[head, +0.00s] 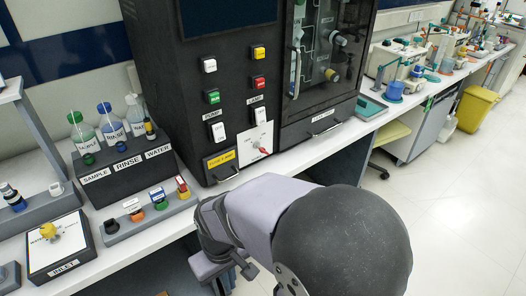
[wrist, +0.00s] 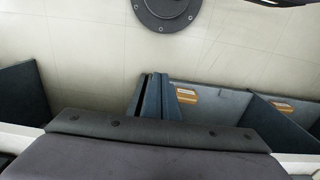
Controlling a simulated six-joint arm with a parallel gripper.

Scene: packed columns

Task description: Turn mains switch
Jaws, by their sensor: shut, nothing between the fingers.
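A white switch plate with a red-tipped lever (head: 262,148) is on the front of the black cabinet (head: 165,60), low and right of the rocker switches. I take it for the mains switch; its label is too small to read. My gripper (head: 249,270) hangs below the bench edge, under my lilac arm link, well below and apart from the plate. It is shut and empty; its fingers are small and partly hidden. The wrist view shows no switch, only the floor, a dark round base and panels under the bench.
In the wrist view, dark upright panels (wrist: 20,105) stand close by.

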